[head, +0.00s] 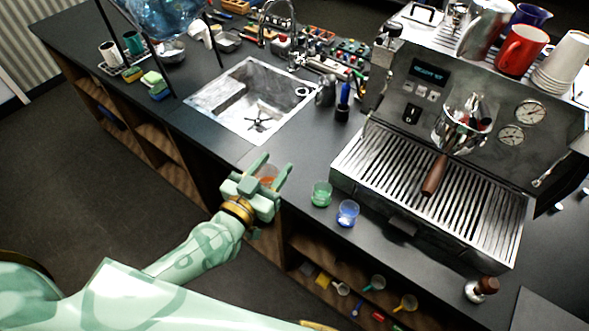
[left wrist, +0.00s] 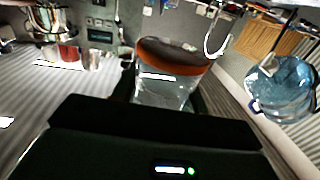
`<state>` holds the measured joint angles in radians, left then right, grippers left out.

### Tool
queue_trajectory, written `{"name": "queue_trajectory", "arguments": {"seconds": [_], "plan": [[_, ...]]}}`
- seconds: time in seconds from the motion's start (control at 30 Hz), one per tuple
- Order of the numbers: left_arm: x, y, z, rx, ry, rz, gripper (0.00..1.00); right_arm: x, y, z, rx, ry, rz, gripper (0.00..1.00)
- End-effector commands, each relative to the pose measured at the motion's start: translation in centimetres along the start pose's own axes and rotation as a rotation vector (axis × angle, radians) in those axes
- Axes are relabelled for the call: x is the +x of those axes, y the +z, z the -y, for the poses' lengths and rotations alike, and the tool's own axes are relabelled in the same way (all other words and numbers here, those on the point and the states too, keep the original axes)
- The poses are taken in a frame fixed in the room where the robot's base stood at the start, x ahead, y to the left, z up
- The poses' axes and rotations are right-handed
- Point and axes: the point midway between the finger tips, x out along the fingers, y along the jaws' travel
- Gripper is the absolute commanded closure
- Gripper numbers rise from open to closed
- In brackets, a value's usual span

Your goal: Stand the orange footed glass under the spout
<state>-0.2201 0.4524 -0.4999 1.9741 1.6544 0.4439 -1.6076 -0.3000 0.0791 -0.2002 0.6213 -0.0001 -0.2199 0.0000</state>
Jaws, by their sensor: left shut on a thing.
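My left gripper (head: 270,171) is shut on the orange footed glass (head: 267,175), which is mostly hidden behind the fingers. In the left wrist view the glass (left wrist: 168,75) is large and clear, with an orange band at its upper end. The gripper is near the counter's front edge, between the sink and the green glass. The espresso machine (head: 398,128) stands to the right, with a slatted drip tray (head: 385,170) in front. A brown-handled portafilter (head: 434,176) hangs over the tray; the spout itself is not clear. My right gripper is out of view.
A green glass (head: 321,194) and a blue glass (head: 347,213) stand on the counter between my left gripper and the drip tray. The sink (head: 250,100) lies behind the gripper. A tamper (head: 482,289) stands in front of the machine. The drip tray's left part looks clear.

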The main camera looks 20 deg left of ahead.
Motion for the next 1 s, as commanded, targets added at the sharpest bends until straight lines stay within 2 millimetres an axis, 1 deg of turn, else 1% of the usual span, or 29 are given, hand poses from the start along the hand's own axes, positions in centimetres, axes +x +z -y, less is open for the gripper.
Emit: {"name": "queue_trajectory", "arguments": {"seconds": [0.03,0.1,0.2,0.33,0.57,0.67,0.77,1.0], "plan": [[0.0,1.3,-0.3,0.007,0.029,0.003,0.84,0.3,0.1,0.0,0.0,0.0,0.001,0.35],[0.0,2.3,-0.8,0.006,0.063,0.003,0.84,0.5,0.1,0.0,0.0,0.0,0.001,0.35],[-0.1,3.0,-1.3,0.005,0.099,0.001,0.84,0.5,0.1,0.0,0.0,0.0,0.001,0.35],[-0.2,3.1,-1.9,0.001,0.128,0.0,0.84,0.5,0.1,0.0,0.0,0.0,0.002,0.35],[-0.2,3.1,-1.9,0.0,0.128,-0.001,0.84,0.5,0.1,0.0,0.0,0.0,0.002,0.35],[0.3,3.4,-1.7,0.0,0.127,-0.003,0.84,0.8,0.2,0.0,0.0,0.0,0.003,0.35],[2.2,4.3,-1.4,0.0,0.126,-0.004,0.84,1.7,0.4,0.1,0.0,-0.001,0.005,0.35],[9.1,7.9,-0.1,0.0,0.126,-0.004,0.84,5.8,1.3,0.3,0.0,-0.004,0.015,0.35]]}}
